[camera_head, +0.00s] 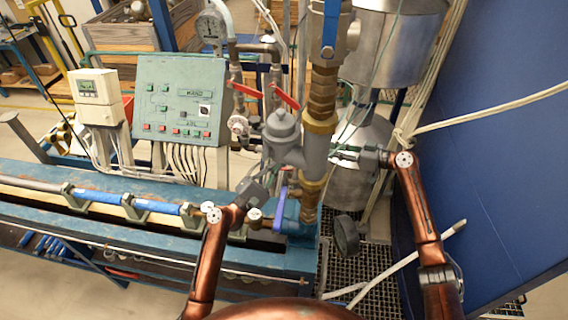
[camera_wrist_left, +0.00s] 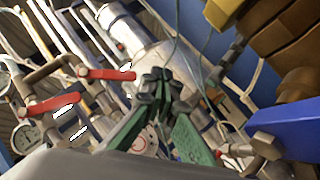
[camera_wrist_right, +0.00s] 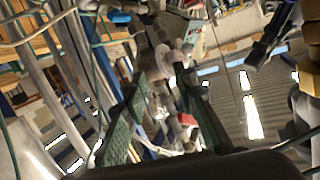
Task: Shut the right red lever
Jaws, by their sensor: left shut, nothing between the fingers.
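The right red lever (camera_head: 285,97) slants down to the right on the pipework behind the grey meter. The left red lever (camera_head: 246,89) sits beside it, also slanted. In the left wrist view two red levers show, one nearer the fingers (camera_wrist_left: 110,75) and one further left (camera_wrist_left: 55,104). My left gripper (camera_head: 262,178) is low in front of the meter, below and apart from both levers; its green-padded fingers (camera_wrist_left: 157,85) are shut and empty. My right gripper (camera_head: 342,152) is right of the thick pipe; its fingers (camera_wrist_right: 160,72) look partly apart with nothing clearly between them.
The brass and grey vertical pipe (camera_head: 318,110) stands between my grippers, with a blue handle (camera_head: 280,208) low down. A green control panel (camera_head: 180,98) is to the left. A steel tank (camera_head: 400,45) and blue wall (camera_head: 500,130) bound the right.

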